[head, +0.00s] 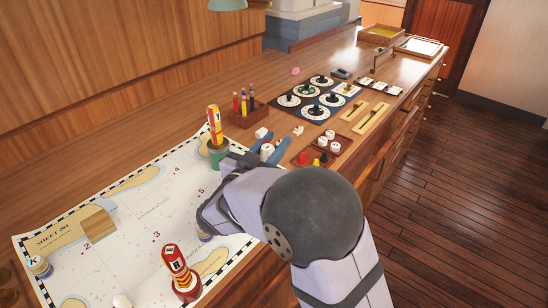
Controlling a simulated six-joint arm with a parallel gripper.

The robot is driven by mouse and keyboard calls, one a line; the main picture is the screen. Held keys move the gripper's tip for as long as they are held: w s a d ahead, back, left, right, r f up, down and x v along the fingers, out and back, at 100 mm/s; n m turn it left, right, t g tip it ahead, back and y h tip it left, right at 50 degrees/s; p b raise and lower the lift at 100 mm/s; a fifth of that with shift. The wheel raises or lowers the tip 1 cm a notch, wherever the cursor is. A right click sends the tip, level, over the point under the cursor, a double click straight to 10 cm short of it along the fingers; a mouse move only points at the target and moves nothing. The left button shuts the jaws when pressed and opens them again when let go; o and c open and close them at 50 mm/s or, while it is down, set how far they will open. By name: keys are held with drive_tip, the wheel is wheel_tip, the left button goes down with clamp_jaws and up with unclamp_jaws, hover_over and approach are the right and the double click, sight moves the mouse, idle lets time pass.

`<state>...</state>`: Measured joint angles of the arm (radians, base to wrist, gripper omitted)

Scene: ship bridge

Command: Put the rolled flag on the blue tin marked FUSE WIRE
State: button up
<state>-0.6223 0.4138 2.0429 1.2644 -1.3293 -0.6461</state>
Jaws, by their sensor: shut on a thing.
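A yellow and red roll (214,124) stands upright in a green holder just left of my gripper. A red roll (175,266) with a white label stands in a red holder at the front of the chart. A small blue and white tin (40,266) sits at the chart's left edge. Another small tin (204,236) is partly hidden by my arm. I cannot read either label.
The chart (130,222) is largely clear in its middle, with a wooden block (98,222) at left. A wooden rack (248,116) of coloured sticks stands behind my gripper. Dials (322,96) and a small tray (326,145) of round pieces lie beyond it.

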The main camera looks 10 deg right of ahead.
sight(265, 150)
drive_tip(key=shift+f+p, duration=0.3)
drive_tip(key=shift+f, duration=1.8)
drive_tip(key=shift+f, duration=0.2)
drive_tip(key=o, duration=1.1)
drive_tip(key=shift+r, duration=0.1)
drive_tip(key=b+v, duration=0.2)
drive_tip(key=v, duration=0.3)
drive_tip(key=shift+s+a, duration=0.2)
wheel_tip(265, 150, up, 7)
drive_tip(key=shift+w+d+r, duration=0.15)
drive_tip(key=shift+d, duration=0.05)
